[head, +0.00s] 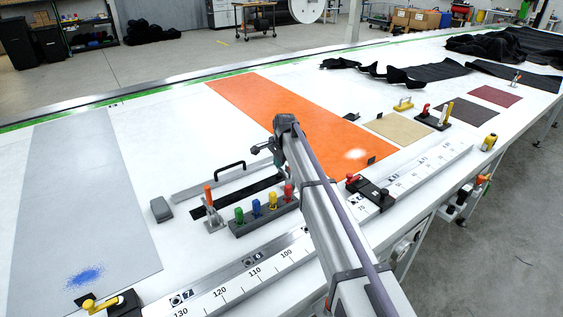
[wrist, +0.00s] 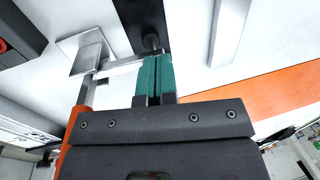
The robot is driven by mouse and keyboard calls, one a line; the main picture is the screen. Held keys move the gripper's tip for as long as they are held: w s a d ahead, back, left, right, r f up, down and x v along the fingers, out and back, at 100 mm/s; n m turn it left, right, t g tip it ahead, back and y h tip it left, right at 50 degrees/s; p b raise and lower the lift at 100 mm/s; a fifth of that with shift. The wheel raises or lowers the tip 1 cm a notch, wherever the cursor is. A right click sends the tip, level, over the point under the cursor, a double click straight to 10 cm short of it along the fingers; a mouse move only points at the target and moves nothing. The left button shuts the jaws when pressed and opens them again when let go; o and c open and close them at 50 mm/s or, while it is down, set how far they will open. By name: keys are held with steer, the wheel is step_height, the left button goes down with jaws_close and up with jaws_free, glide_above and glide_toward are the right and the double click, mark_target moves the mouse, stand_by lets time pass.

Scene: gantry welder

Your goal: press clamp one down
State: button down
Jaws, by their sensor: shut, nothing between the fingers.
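A metal toggle clamp (head: 214,222) with an upright orange handle (head: 209,195) stands on the white table by a black strip; I take it to be clamp one, though no label shows. In the wrist view the clamp's metal base plate (wrist: 90,50) is at upper left, its orange handle (wrist: 87,93) rises toward the camera, and its arm reaches right to a black tip (wrist: 151,42). My gripper (wrist: 155,58) has its green fingers together and empty, ending just below that tip in the picture. I cannot tell whether they touch it. In the head view my fingertips are not clear.
A block with green, blue, yellow and red knobs (head: 263,225) stands right of the clamp. A metal bar with a black handle (head: 228,167) lies behind it, and a grey block (head: 161,210) to its left. Orange fabric (head: 275,105) lies beyond; a ruler rail (head: 235,292) runs along the front.

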stand_by(0.4)
step_height(320, 180, up, 14)
steer(key=p, duration=1.4)
steer(key=s+d+f+n+b, duration=0.2)
steer(key=s+d, duration=0.6)
steer(key=s, duration=0.5)
steer(key=s+d+f+n+g+h+b, duration=0.1)
steer(key=s+d+n, duration=0.3)
steer(key=s+d, duration=0.5)
steer(key=s+d+f+n+b, duration=0.3)
steer(key=s+d, duration=0.5)
steer(key=s, duration=1)
steer(key=shift+s+d+f+n+g+b, duration=0.3)
steer(key=shift+s+f+n, duration=0.1)
steer(key=shift+f+n, duration=0.1)
